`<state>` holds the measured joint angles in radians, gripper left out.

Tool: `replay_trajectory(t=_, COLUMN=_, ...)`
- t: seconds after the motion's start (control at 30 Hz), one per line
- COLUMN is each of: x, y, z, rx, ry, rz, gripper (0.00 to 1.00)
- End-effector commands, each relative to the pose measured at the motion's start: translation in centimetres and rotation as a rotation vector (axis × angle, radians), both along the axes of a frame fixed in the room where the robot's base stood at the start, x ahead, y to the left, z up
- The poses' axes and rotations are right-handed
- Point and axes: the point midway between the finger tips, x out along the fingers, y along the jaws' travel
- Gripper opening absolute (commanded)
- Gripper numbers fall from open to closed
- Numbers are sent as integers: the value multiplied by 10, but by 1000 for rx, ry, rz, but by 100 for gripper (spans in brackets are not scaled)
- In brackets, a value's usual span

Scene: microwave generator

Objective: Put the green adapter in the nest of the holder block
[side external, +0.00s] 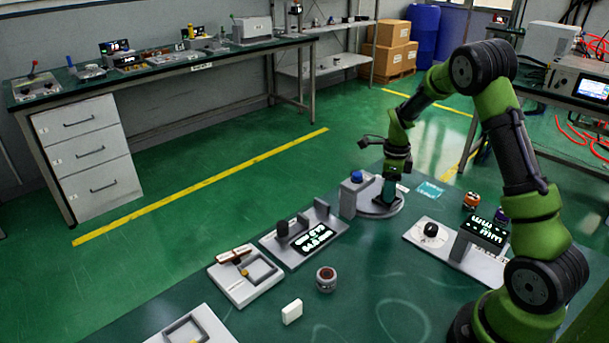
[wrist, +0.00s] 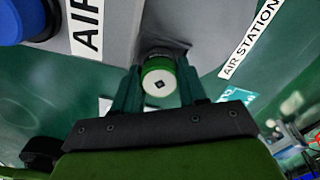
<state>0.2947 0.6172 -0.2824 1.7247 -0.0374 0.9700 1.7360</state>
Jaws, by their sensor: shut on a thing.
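The green adapter (wrist: 158,80) is a short round piece with a green rim and a white face with a small dark square, seen in the wrist view. My gripper (side external: 388,192) is shut on it, one finger on each side. In the side view my gripper points down at the round base of the air station (side external: 368,211), and the adapter cannot be made out there. A grey block with a square recess (side external: 262,272) lies at centre left, and a similar one (side external: 186,329) is at the bottom edge. I cannot tell which is the holder block.
A blue knob (side external: 356,176) tops the air station post beside my gripper. A unit with a lit display (side external: 313,238) stands left of it. A round jar (side external: 326,279) and a white block (side external: 292,312) stand in front. A display station (side external: 484,232) is at right.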

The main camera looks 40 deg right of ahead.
Motion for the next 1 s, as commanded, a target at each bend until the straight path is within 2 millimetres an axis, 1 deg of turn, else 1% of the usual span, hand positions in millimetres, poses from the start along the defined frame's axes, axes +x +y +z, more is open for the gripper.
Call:
replay_trajectory(t=0.27, x=0, y=0, z=-1, rx=0, ry=-1, rz=0, gripper=6)
replay_trajectory(t=0.4, x=0, y=0, z=-6, rx=0, ry=0, rz=0, gripper=6)
replay_trajectory(t=0.43, x=0, y=0, z=-6, rx=1, ry=0, rz=-1, gripper=43)
replay_trajectory(t=0.5, x=0, y=0, z=-6, rx=0, ry=0, rz=0, gripper=54)
replay_trajectory(t=0.6, x=0, y=0, z=-6, rx=0, ry=0, rz=0, gripper=67)
replay_trajectory(t=0.97, x=0, y=0, z=-5, rx=0, ry=-1, rz=0, gripper=67)
replay_trajectory(t=1.0, x=0, y=0, z=-2, rx=-1, ry=-3, rz=0, gripper=67)
